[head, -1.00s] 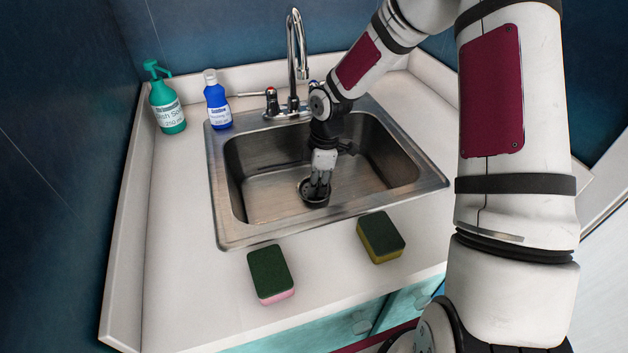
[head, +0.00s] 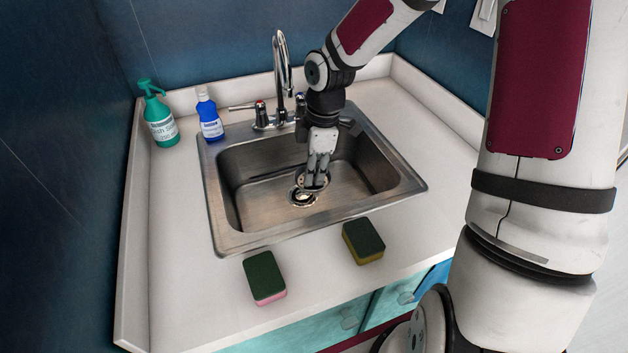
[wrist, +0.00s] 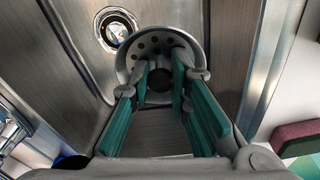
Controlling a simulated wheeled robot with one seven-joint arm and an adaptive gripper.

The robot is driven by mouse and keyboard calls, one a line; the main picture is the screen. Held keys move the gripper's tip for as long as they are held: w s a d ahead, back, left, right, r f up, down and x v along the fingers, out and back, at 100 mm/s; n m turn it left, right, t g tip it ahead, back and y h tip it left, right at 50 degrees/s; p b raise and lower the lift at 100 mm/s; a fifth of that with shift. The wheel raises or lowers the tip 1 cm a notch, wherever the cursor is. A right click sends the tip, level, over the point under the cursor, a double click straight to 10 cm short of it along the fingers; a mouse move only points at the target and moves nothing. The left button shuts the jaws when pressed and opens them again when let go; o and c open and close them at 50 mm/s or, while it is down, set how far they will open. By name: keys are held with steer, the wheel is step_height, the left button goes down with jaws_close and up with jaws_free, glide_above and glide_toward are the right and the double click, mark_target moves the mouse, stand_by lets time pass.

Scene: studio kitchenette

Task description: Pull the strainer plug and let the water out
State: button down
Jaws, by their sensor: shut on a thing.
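The strainer plug (wrist: 158,44) is a round grey metal disc with small holes and a dark central knob. My gripper (head: 317,182) is shut on the knob; in the wrist view the teal-padded fingers (wrist: 160,80) stand on both sides of it. The plug is out of the drain and held a little above the sink floor. The drain opening (head: 303,199) lies uncovered just left of and below the gripper; it also shows in the wrist view (wrist: 116,30). The steel sink (head: 262,208) shows a bare-looking floor, and I cannot make out any water surface.
The faucet (head: 281,60) stands behind the sink, close to my arm. A teal pump bottle (head: 160,120) and a blue bottle (head: 209,118) stand at the back left. Two sponges, one green and pink (head: 265,275), one green and yellow (head: 363,242), lie on the front counter.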

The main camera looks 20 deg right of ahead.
steer(key=shift+r+p, duration=2.2)
steer(key=shift+r, duration=0.35)
stand_by(3.9)
